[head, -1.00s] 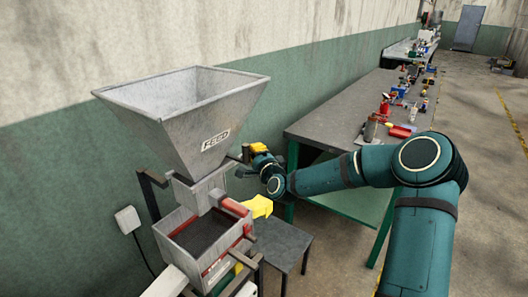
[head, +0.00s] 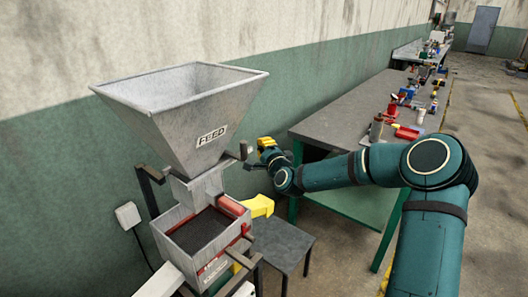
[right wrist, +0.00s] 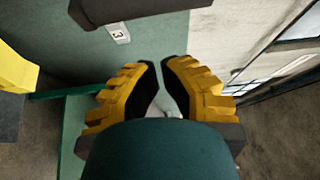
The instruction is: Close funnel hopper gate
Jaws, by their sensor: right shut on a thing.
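The grey metal funnel hopper (head: 185,110) labelled FEED stands at the left of the head view, above a box of dark grain (head: 205,232). A dark knobbed bar (head: 243,151) sticks out on the hopper's right side; I cannot make out the gate's position. My left gripper is not in view.
A yellow part (head: 260,206) juts from the machine's right side. A low dark table (head: 285,245) stands beside it. A long workbench (head: 340,125) with several small items runs along the wall. The floor at the right is open.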

